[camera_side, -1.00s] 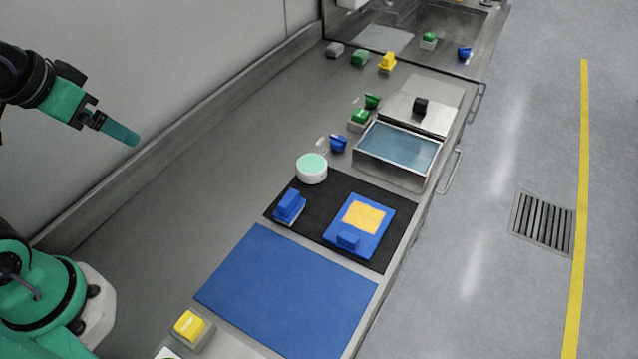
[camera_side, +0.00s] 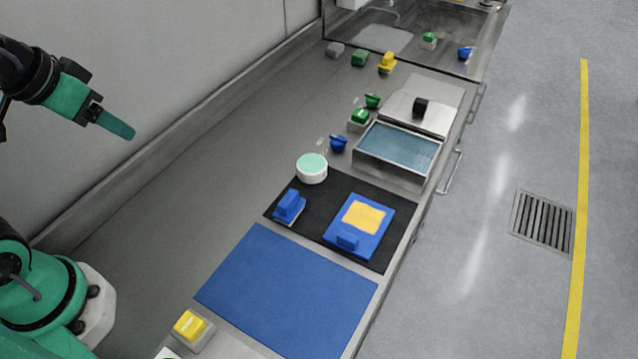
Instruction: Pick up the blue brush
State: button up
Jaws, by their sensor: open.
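The blue brush (camera_side: 289,206), a blue block-like body on a pale base, sits on the left part of the black mat (camera_side: 318,199). My gripper (camera_side: 117,124) is at the upper left in the side view, high above the bench and well apart from the brush. Its green fingers point down to the right and overlap in this view, so the gap between them is hidden. Nothing shows in them.
A blue board with a yellow pad (camera_side: 363,217) lies right of the brush. A white round tub (camera_side: 312,168) stands behind it, and a blue sheet (camera_side: 287,290) lies in front. A steel basin (camera_side: 392,172) stands farther back. The left bench is clear.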

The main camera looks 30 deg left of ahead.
jog(key=w+d+f+g, duration=0.1)
jog(key=w+d+g, duration=0.1)
jog(key=w+d, duration=0.3)
jog(key=g, duration=0.3)
send_over(288, 198)
notch_tip(288, 198, down, 15)
jog(key=shift+s+a+r, duration=0.1)
jog(key=shift+s+r, duration=0.05)
jog(key=shift+r, duration=0.05)
jog(key=shift+d+f, duration=0.25)
jog(key=shift+a+f, duration=0.15)
jog(key=shift+f, duration=3.75)
jog(key=c, duration=1.1)
